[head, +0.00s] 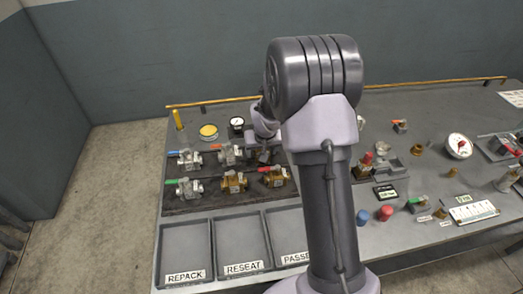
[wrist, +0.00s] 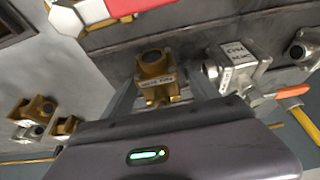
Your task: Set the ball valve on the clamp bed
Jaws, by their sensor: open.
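My gripper (wrist: 162,92) is open, with its fingers on either side of a brass valve (wrist: 156,75) that carries a white label. Whether the fingers touch it I cannot tell. In the head view my gripper (head: 265,150) is partly behind my arm, at the back right of the dark valve mat (head: 205,203), and hides most of this valve. A steel valve with an orange handle stands beside it, in the wrist view (wrist: 238,70) and the head view (head: 228,156). I cannot tell for sure which fixture is the clamp bed.
Other valves on the mat have blue (head: 188,159), green (head: 188,187) and red (head: 274,176) handles; one is brass (head: 234,181). Trays marked REPACK (head: 185,228) and RESEAT (head: 241,222) lie in front. Gauges, caps and small fixtures (head: 366,172) crowd the bench's right.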

